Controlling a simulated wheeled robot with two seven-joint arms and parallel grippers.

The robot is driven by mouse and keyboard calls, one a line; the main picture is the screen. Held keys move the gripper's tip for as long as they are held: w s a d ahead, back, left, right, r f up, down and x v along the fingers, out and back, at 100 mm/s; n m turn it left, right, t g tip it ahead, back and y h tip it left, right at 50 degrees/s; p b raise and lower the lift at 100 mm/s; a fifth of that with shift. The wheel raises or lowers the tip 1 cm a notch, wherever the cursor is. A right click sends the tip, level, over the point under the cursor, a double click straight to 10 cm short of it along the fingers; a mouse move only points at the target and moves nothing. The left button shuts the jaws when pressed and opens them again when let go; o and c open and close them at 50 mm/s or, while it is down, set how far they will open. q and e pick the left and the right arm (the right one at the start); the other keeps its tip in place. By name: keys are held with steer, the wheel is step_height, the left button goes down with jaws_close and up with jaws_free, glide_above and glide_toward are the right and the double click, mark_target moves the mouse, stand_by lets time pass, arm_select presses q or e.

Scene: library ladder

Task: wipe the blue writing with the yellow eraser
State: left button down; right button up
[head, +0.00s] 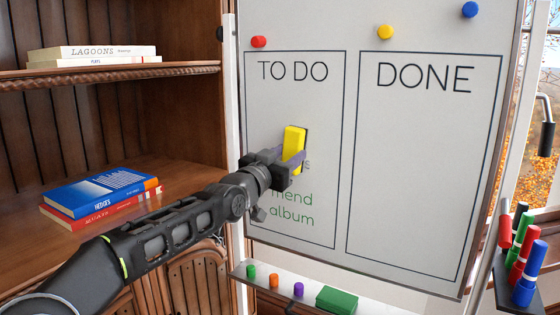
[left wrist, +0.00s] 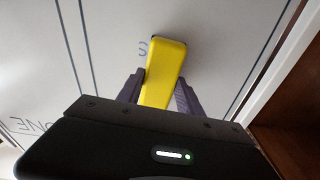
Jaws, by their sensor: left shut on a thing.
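The yellow eraser (head: 294,142) is at the whiteboard (head: 425,175) in the TO DO column, standing roughly upright. My left gripper (head: 288,162) is shut on it. In the left wrist view the eraser (left wrist: 165,70) sits between the two dark fingers, its far end at the board; whether it touches cannot be told. A small bit of writing (head: 307,164) shows just right of the gripper, and one letter (left wrist: 143,48) shows beside the eraser in the left wrist view; its colour is unclear. No clearly blue writing shows; the eraser and gripper hide part of the column.
Green writing (head: 292,207) stands just below the gripper, partly covered. A ledge under the board holds small coloured pieces and a green block (head: 337,300). A wooden bookcase (head: 110,110) with books is close on the left. Markers (head: 527,262) stand at the right.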

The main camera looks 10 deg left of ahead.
arm_select(q)
steer(key=shift+s+d, duration=0.1)
steer(key=shift+d, duration=0.15)
steer(key=shift+s+d+b, duration=0.2)
steer(key=shift+s+d, duration=0.05)
steer(key=shift+d, duration=0.35)
steer(key=shift+s+d+b, duration=0.25)
steer(key=shift+s+d, duration=0.05)
steer(key=shift+d, duration=0.3)
steer(key=shift+s+d+b, duration=0.2)
steer(key=shift+s+d, duration=0.05)
steer(key=shift+d, duration=0.35)
